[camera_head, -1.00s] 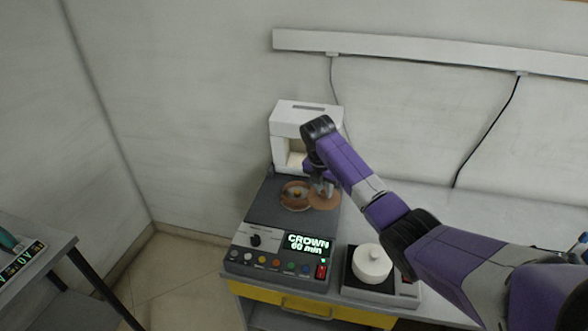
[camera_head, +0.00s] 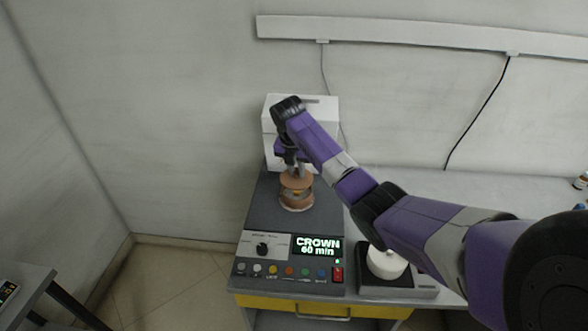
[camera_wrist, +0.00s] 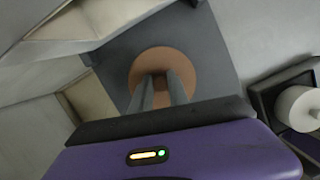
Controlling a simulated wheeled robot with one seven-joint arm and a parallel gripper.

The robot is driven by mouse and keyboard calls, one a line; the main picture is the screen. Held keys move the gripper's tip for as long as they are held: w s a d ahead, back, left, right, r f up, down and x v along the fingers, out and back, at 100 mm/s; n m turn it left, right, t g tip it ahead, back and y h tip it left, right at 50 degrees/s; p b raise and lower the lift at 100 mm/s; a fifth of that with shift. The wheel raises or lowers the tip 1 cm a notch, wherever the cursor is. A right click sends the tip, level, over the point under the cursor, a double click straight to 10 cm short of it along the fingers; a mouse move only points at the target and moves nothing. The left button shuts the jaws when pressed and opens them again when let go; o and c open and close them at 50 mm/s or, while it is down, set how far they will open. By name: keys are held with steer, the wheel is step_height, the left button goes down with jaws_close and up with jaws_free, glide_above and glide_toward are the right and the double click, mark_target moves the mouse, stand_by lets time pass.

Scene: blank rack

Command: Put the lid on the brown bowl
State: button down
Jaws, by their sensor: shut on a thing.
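The brown bowl (camera_head: 297,203) stands on the dark top of the grey machine. The brown lid (camera_head: 297,183) is held just above it, roughly over its mouth. In the head view a narrow gap seems to show between lid and bowl; I cannot tell if their edges touch. My gripper (camera_head: 297,172) points down and is shut on the lid's top. In the wrist view the lid (camera_wrist: 184,66) is a brown disc beneath the two fingers (camera_wrist: 160,90), and it hides the bowl.
A white box-shaped housing (camera_head: 272,122) stands close behind the bowl. The machine's front panel has a display (camera_head: 318,246) and several coloured buttons. A white lidded pot (camera_head: 385,262) sits on a small device (camera_head: 425,283) at right, partly behind my arm.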

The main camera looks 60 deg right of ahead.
mark_target(297, 178)
steer(key=shift+f+b, duration=1.75)
steer(key=shift+f, duration=0.5)
steer(key=shift+d+p, duration=0.25)
steer(key=shift+p, duration=0.05)
steer(key=shift+f+p, duration=0.35)
stand_by(0.4)
steer(key=c, duration=0.7)
jaws_free()
